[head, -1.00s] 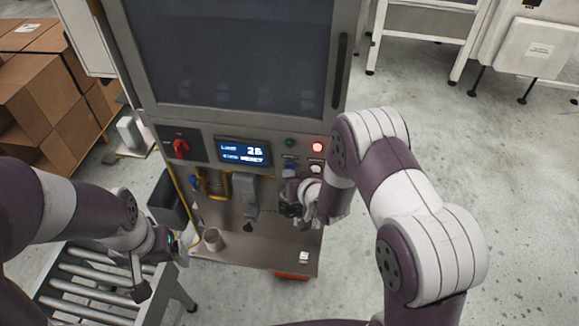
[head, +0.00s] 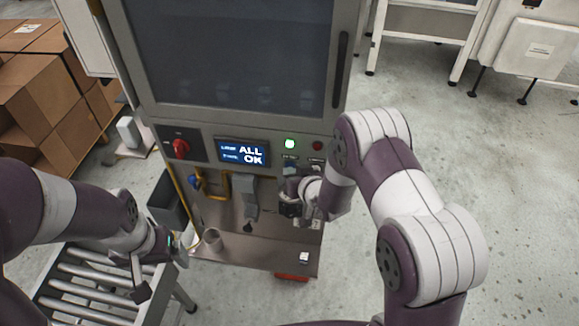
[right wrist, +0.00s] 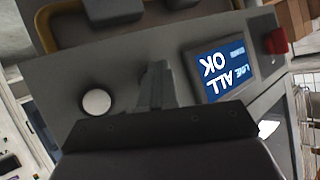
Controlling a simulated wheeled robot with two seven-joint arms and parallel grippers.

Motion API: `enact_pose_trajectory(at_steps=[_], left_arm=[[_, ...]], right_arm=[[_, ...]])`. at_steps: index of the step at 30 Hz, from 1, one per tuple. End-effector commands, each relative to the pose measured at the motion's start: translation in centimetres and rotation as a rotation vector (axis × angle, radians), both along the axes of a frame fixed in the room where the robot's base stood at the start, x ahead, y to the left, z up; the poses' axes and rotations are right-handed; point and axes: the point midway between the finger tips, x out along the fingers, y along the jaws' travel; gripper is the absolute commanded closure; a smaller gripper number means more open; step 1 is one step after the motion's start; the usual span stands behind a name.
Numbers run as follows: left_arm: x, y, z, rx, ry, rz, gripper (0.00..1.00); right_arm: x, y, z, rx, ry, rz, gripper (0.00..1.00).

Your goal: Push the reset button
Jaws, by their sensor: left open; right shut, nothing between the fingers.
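The control panel (head: 270,149) of the grey machine carries a display (head: 242,152) reading "ALL OK"; it also shows upside down in the right wrist view (right wrist: 222,70). A green lamp (head: 290,144) is lit and a red lamp (head: 317,146) is dark. My right gripper (head: 290,181) is shut and empty at the panel, below the lamps. In the right wrist view its fingers (right wrist: 156,82) reach the panel between the display and a round white button (right wrist: 97,102). Whatever lies under the fingertips is hidden; I cannot tell contact. My left gripper (head: 182,256) is open and empty, lower left.
A red rotary switch (head: 180,147) sits left of the display. A roller conveyor (head: 85,285) stands lower left, cardboard boxes (head: 45,95) at far left. Floor at right is clear.

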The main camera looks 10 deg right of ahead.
Motion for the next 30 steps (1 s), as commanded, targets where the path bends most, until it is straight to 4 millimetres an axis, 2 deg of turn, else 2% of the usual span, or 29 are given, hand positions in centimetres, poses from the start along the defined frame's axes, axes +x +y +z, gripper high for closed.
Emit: enact_pose_trajectory(at_steps=[5,14,23,30], left_arm=[[0.0,0.0,0.0,0.0,0.0,0.0,0.13],[0.0,0.0,0.3,0.0,0.0,0.0,0.13],[0.0,0.0,0.3,0.0,0.0,0.0,0.13],[0.0,0.0,0.7,0.0,0.0,0.0,0.13]], right_arm=[[-0.1,0.1,0.1,0.0,-0.002,0.0,1.0],[-1.5,0.6,0.1,0.0,-0.001,0.001,1.0],[-1.7,0.6,0.0,0.0,-0.001,0.0,1.0],[-3.7,1.4,0.1,0.001,0.0,0.001,1.0]])
